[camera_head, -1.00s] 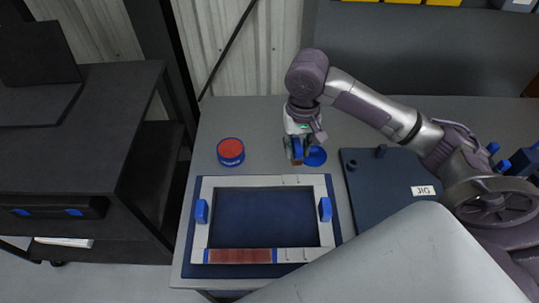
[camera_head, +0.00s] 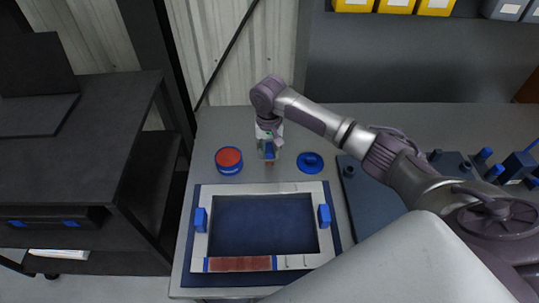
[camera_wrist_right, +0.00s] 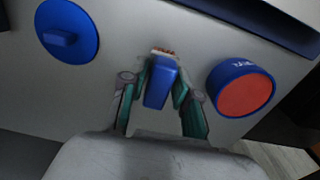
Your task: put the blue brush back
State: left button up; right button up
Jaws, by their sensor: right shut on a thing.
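My right gripper (camera_head: 268,152) is shut on the blue brush (camera_head: 269,150), over the grey table between the red-topped tin and the blue disc. In the right wrist view the brush (camera_wrist_right: 160,84) sits between the two green-padded fingers (camera_wrist_right: 160,95), its short reddish bristles pointing away from the wrist. I cannot tell whether the bristles touch the table. The round blue tin (camera_head: 229,161) with a red top stands to the left; it also shows in the wrist view (camera_wrist_right: 242,92). The blue lid-like disc (camera_head: 310,163) with a raised grip lies to the right. My left gripper is not in view.
A pale rectangular frame (camera_head: 204,245) with two blue blocks and a red strip lies on a dark blue mat (camera_head: 188,262) in front. A dark jig board (camera_head: 362,185) lies to the right. Yellow bins (camera_head: 396,5) are at the back. Bare table lies behind the gripper.

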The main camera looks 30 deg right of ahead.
aim_at(269, 149)
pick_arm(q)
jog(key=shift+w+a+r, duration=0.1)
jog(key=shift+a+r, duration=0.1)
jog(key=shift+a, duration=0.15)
pick_arm(e)
jog(key=shift+f, duration=1.3)
jog(key=shift+f, duration=0.15)
jog(key=o, duration=1)
notch_tip(269, 149, up, 12)
jog(key=shift+r, duration=0.2)
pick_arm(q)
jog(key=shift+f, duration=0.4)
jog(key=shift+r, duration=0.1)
